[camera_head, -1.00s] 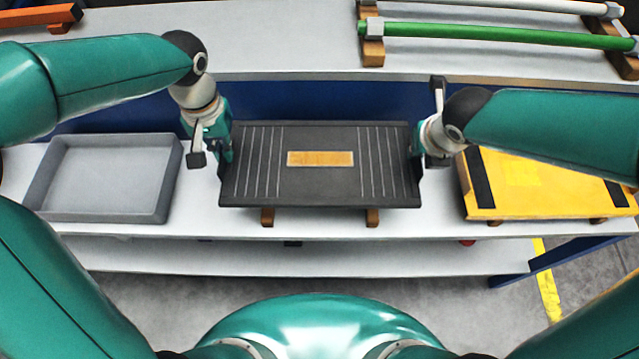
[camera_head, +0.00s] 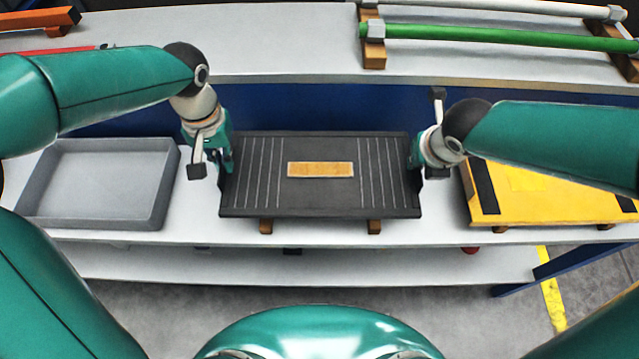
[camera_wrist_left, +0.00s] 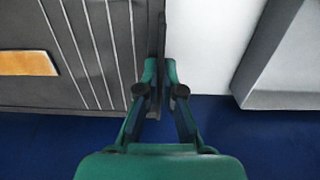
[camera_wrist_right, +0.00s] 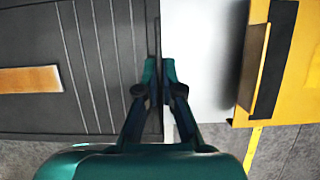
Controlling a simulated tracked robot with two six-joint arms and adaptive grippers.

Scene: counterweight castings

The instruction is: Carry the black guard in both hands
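The black guard (camera_head: 320,200) is a flat dark panel with pale grooves and an orange label in its middle. It lies level at the centre of the head view, over two wooden blocks; whether it touches them I cannot tell. My left gripper (camera_wrist_left: 161,70) is at its left edge, shut with a finger on each side of the thin upright rim. My right gripper (camera_wrist_right: 159,72) is shut the same way on the opposite rim. The guard also shows in the left wrist view (camera_wrist_left: 85,90) and the right wrist view (camera_wrist_right: 85,110).
A grey tray (camera_head: 168,190) stands on the bench (camera_head: 200,225) to the left. A yellow panel with black stripes (camera_head: 540,205) lies to the right. A green bar (camera_head: 500,36) rests on wooden supports on the rear table (camera_head: 250,50). A wooden block (camera_head: 265,227) shows under the guard.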

